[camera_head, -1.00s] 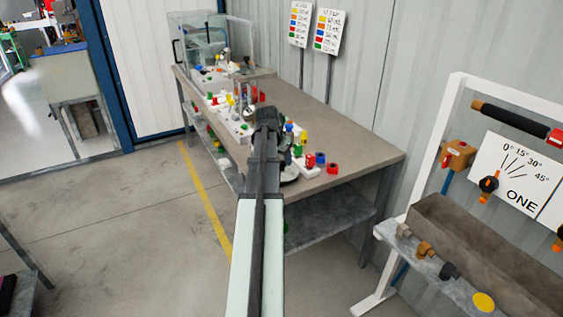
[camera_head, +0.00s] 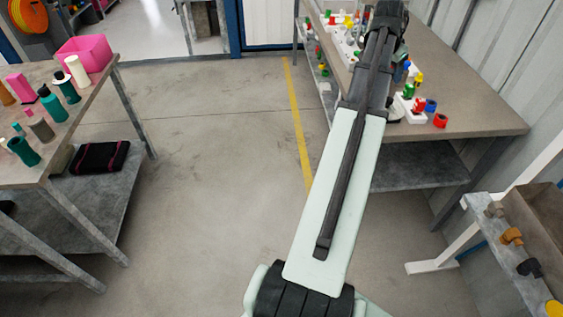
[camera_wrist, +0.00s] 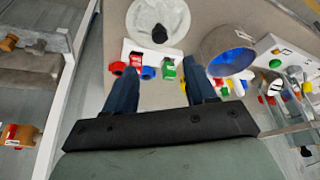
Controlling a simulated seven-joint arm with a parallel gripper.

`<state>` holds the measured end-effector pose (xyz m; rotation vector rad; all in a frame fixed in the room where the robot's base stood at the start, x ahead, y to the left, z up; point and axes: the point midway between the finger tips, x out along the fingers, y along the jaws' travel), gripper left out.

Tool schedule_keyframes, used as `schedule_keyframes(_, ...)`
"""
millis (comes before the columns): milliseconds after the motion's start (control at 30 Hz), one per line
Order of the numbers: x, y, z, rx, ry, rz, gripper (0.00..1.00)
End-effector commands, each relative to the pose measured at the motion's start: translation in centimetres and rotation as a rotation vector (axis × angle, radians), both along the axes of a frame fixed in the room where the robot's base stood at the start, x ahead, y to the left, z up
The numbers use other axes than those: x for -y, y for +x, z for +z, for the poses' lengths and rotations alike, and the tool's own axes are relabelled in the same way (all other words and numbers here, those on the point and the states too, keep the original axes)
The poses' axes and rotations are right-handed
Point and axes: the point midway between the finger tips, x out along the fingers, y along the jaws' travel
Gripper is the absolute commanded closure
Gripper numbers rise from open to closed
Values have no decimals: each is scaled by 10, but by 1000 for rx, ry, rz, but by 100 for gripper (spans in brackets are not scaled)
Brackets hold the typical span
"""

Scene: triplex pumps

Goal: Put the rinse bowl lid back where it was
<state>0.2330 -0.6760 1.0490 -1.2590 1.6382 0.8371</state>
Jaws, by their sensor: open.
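In the wrist view a pale round disc with a black knob, which looks like the rinse bowl lid (camera_wrist: 143,12), lies on the bench beyond my fingers. A grey round bowl (camera_wrist: 208,44) with a blue inside stands to its right; its top is uncovered. My gripper (camera_wrist: 160,68) is open, with nothing between its two blue fingers. It is apart from the lid and the bowl. In the head view my gripper (camera_head: 388,18) is over the bench, and my arm hides most of the bowl and lid area.
The bench (camera_head: 470,105) holds a white rack with red, blue and green pieces (camera_wrist: 150,60) close to my fingers. A small red ring (camera_head: 440,120) is near the bench front. A second table (camera_head: 100,85) with bottles and a pink bin (camera_head: 88,50) stands left. Floor between is clear.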

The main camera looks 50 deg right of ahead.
Motion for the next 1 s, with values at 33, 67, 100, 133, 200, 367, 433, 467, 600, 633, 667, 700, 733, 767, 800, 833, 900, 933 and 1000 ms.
schedule_keyframes(33, 0, 0, 0, 0, 0, 0, 44)
schedule_keyframes(67, 0, 1, -1, 0, 1, 2, 44)
schedule_keyframes(100, -1, 3, -3, -1, 3, 6, 44)
schedule_keyframes(133, -2, 6, -6, -2, 7, 11, 44)
schedule_keyframes(200, -6, 16, -19, -6, 20, 34, 44)
schedule_keyframes(367, -28, 62, -70, -27, 75, 139, 44)
schedule_keyframes(433, -43, 86, -99, -40, 106, 198, 44)
schedule_keyframes(467, -50, 96, -110, -45, 118, 223, 44)
schedule_keyframes(600, -86, 139, -165, -71, 178, 338, 44)
schedule_keyframes(633, -94, 147, -176, -76, 189, 362, 44)
schedule_keyframes(667, -103, 155, -188, -83, 203, 386, 44)
schedule_keyframes(700, -115, 165, -202, -91, 219, 419, 44)
schedule_keyframes(733, -125, 173, -213, -98, 231, 443, 44)
schedule_keyframes(767, -134, 179, -225, -104, 243, 466, 44)
schedule_keyframes(800, -147, 189, -239, -114, 259, 500, 44)
schedule_keyframes(833, -157, 195, -250, -120, 271, 524, 44)
schedule_keyframes(900, -182, 208, -274, -135, 300, 579, 44)
schedule_keyframes(933, -192, 213, -285, -143, 312, 603, 44)
schedule_keyframes(1000, -218, 223, -308, -159, 340, 658, 44)
